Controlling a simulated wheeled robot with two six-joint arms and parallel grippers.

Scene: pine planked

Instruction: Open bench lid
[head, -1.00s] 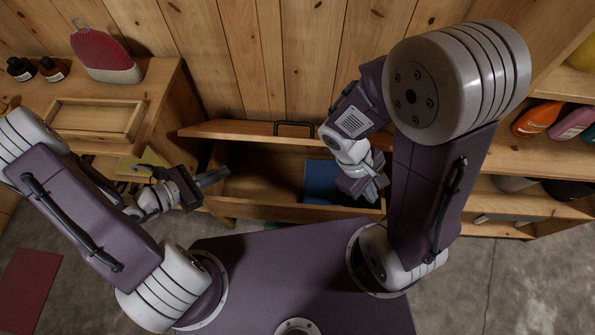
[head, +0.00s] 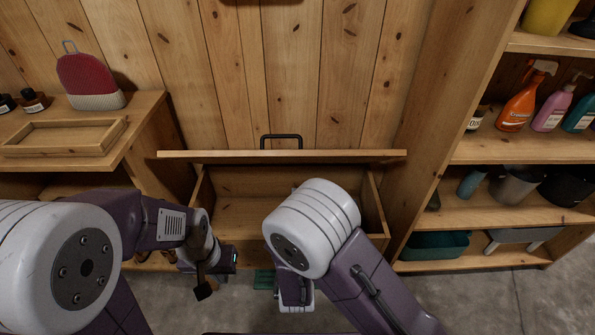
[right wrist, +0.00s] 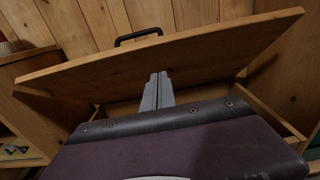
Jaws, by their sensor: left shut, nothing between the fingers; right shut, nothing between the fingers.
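The bench (head: 235,215) stands against the plank wall, its box open to view. Its wooden lid (head: 360,156) is raised and shows nearly edge-on, with a black handle (head: 281,137) at its edge. In the right wrist view the tilted lid (right wrist: 215,55) spans the picture, the handle (right wrist: 138,37) at its upper edge. My right gripper (right wrist: 158,90) is shut and empty, its fingertips in front of the lid; contact cannot be told. In the head view my right arm hides part of the box. My left gripper (head: 204,290) is shut and empty, low in front of the bench's left part.
A side unit at left bears a wooden tray (head: 62,150) and a red and grey oven mitt (head: 88,80). Shelves at right hold an orange spray bottle (head: 518,103), other bottles and a teal bin (head: 437,245). Concrete floor (head: 480,300) lies open at front right.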

